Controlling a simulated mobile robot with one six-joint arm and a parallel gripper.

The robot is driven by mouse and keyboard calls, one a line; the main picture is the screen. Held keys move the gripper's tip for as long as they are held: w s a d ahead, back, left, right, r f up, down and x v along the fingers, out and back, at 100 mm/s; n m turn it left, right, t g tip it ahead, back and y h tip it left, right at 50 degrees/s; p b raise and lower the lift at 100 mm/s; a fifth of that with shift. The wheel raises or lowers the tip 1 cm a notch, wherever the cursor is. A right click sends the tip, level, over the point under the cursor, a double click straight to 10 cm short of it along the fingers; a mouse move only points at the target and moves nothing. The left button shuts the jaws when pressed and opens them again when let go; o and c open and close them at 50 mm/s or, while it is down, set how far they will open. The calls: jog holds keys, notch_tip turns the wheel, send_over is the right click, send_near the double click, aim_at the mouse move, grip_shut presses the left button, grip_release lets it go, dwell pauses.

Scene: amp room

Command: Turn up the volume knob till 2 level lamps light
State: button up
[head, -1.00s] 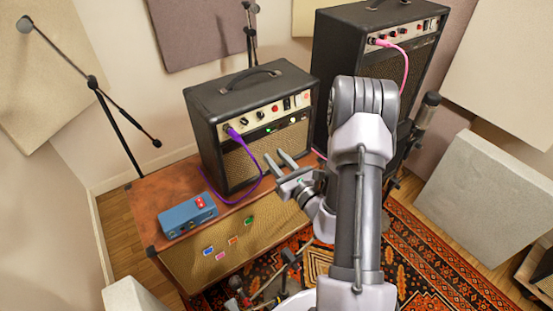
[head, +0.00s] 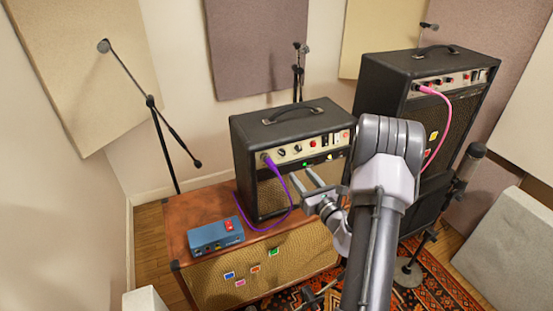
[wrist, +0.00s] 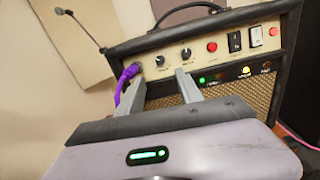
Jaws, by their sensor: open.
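The small black amp (head: 250,190) stands on a brown cabinet and has a cream control panel (head: 320,142). Two dark knobs sit on the panel, a left knob (wrist: 160,60) and a right knob (wrist: 186,53); their labels are too small to read. Below the panel is a dark strip of lamps: a green lamp (wrist: 202,79) is lit, a pale yellow lamp (wrist: 245,71) looks lit, and a red lamp (wrist: 266,66) at the right looks dim. My gripper (head: 302,173) is open and empty in front of the amp. In the wrist view its fingertips (wrist: 161,77) are just below the knobs, apparently apart from them.
A purple cable (wrist: 127,82) plugs in left of the knobs and hangs down. A red button (wrist: 212,47) and rocker switches (wrist: 245,39) lie to their right. A blue pedal (head: 216,235) sits on the cabinet (head: 190,205). A taller amp (head: 385,95) stands at right.

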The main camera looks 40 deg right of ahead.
aim_at(283, 154)
jog(key=b+x, duration=0.1)
jog(key=x, duration=1.1)
grip_shut()
